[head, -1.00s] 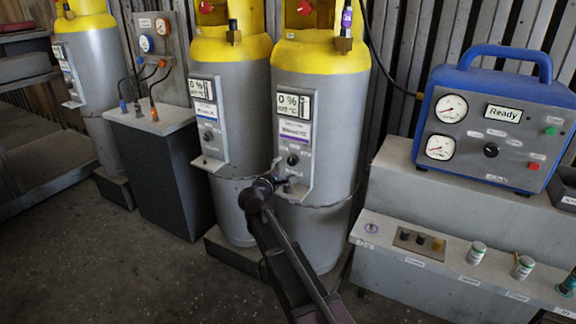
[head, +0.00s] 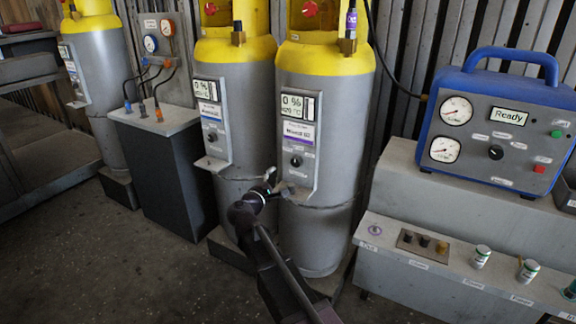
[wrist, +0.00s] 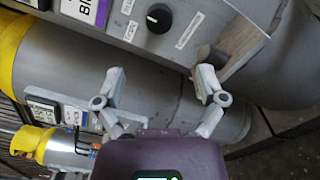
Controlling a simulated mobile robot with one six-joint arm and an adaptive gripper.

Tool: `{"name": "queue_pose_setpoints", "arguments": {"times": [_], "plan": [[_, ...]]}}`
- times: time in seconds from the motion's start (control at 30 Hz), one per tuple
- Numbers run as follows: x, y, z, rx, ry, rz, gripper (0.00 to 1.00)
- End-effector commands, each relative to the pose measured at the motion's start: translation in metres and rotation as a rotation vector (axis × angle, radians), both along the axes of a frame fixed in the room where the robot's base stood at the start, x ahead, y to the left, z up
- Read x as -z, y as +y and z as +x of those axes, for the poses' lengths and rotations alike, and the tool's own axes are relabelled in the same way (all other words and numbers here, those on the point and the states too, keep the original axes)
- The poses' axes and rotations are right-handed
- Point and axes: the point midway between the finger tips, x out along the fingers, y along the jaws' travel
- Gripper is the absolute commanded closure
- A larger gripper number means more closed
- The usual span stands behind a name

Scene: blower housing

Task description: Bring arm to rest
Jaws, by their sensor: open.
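My gripper (wrist: 155,82) shows in the wrist view with its two fingers spread apart and nothing between them. In the head view my gripper (head: 276,183) is in front of the gap between two grey cylinders with yellow tops, at the lower edge of their panels. The right cylinder (head: 322,230) has a panel with a 0 % display and a black knob, which shows in the wrist view (wrist: 159,18). The middle cylinder (head: 243,140) has a similar panel. Whether my fingers touch the right panel's bottom ledge cannot be told.
A blue machine (head: 490,130) reading "Ready" stands on a grey bench at the right. A lower shelf (head: 400,258) holds small jars and fittings. A dark cabinet (head: 160,180) with hoses and a third cylinder (head: 95,90) stand at the left. The floor (head: 130,270) at front left is clear.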

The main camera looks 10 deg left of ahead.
Motion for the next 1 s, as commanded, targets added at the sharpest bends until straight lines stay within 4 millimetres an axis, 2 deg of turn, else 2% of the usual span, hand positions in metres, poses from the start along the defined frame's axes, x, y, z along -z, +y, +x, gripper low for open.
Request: {"name": "queue_pose_setpoints", "arguments": {"times": [0.13,0.23,0.47,0.5,0.7,0.8,1.0], "plan": [[0.006,-0.020,0.000,0.034,0.019,0.043,0.10],[0.016,-0.046,-0.001,0.081,0.047,0.109,0.10],[0.054,-0.137,-0.014,0.276,0.147,0.361,0.10],[0.062,-0.154,-0.018,0.317,0.166,0.414,0.10],[0.101,-0.228,-0.049,0.528,0.256,0.672,0.10],[0.120,-0.258,-0.069,0.635,0.299,0.801,0.10],[0.151,-0.304,-0.114,0.849,0.380,1.051,0.10]]}}
